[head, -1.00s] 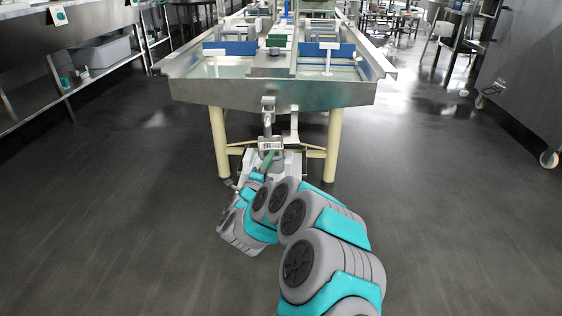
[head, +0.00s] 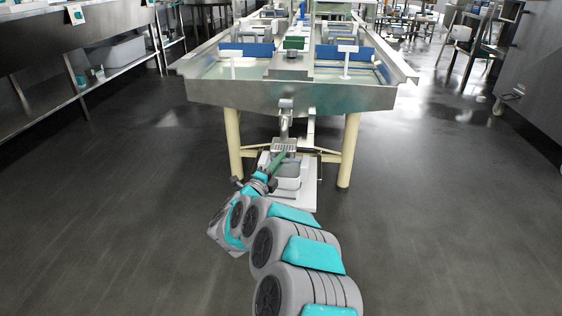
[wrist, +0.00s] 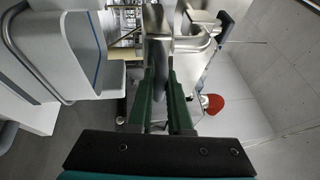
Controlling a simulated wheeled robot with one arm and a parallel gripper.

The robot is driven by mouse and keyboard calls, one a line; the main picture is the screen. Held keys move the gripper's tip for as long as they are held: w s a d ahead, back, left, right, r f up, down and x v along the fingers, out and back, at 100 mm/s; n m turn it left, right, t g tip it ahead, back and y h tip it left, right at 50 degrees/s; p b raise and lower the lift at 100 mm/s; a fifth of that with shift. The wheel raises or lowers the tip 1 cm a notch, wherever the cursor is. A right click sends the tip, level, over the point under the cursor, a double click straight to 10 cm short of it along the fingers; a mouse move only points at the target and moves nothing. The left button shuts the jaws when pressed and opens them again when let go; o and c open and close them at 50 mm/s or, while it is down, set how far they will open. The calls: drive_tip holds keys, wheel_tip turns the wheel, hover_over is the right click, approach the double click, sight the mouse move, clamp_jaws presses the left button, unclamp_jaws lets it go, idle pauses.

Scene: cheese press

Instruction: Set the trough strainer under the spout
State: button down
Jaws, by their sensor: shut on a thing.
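The trough strainer (head: 284,146) is a small grey slotted metal piece. In the head view it is just below the metal spout (head: 286,108) on the front of the trough; whether they touch I cannot tell. My gripper (head: 282,156) reaches up from the lower left with green fingers shut on the strainer. In the wrist view the green fingers of my gripper (wrist: 161,85) close on a narrow grey metal part, blurred and close to the camera. The far end of the strainer is hard to make out there.
A grey container (head: 289,170) stands below the spout on a pale stand (head: 306,198). The steel trough table (head: 240,94) has cream legs (head: 350,150) on both sides. A shelf bench (head: 60,110) runs along the left. The dark floor on both sides is clear.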

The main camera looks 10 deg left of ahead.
drive_tip(key=c, duration=1.1)
unclamp_jaws()
drive_tip(key=shift+w, duration=0.1)
drive_tip(key=v, duration=0.7)
drive_tip(key=shift+s+a, duration=0.15)
drive_tip(key=shift+s, duration=0.25)
